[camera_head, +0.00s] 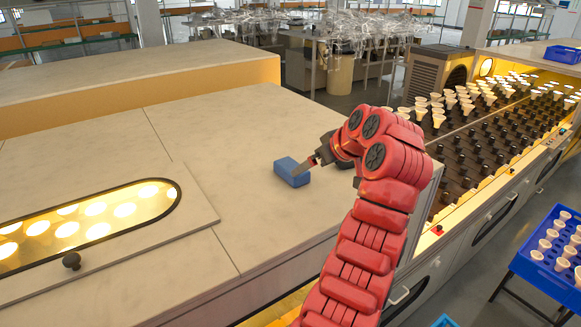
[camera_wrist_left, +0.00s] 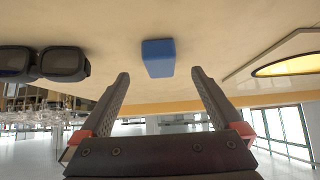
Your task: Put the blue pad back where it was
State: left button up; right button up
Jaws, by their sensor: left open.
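The blue pad (camera_head: 292,172) is a small block lying on the pale top of the cabinet (camera_head: 240,130), near its middle. My left gripper (camera_head: 311,166) is low over the cabinet top, just to the right of the pad. In the left wrist view the pad (camera_wrist_left: 158,58) is centred just beyond the two open fingertips (camera_wrist_left: 160,76), with nothing held between them. Whether a finger touches the pad cannot be told. My right gripper is in neither view.
A dark, goggle-like object (camera_wrist_left: 42,63) lies on the top beside the gripper. A lit oval window (camera_head: 90,225) with a dark knob (camera_head: 71,261) is at the left. A rack of bulbs (camera_head: 500,120) and a blue crate (camera_head: 553,250) are at the right. The top left of the pad is clear.

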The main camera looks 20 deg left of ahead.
pick_arm(q)
jog(key=x, duration=0.3)
jog(key=shift+a+f+p, duration=0.1)
jog(key=shift+p, duration=0.25)
jog(key=p+x, duration=0.2)
jog(key=x, duration=0.3)
jog(key=shift+w+a+p, duration=0.15)
jog(key=shift+p, duration=0.25)
jog(key=shift+a, duration=0.1)
jog(key=shift+c, duration=1.3)
jog(key=c, duration=1.2)
jog(key=shift+c, duration=0.2)
jog(key=shift+w, duration=0.1)
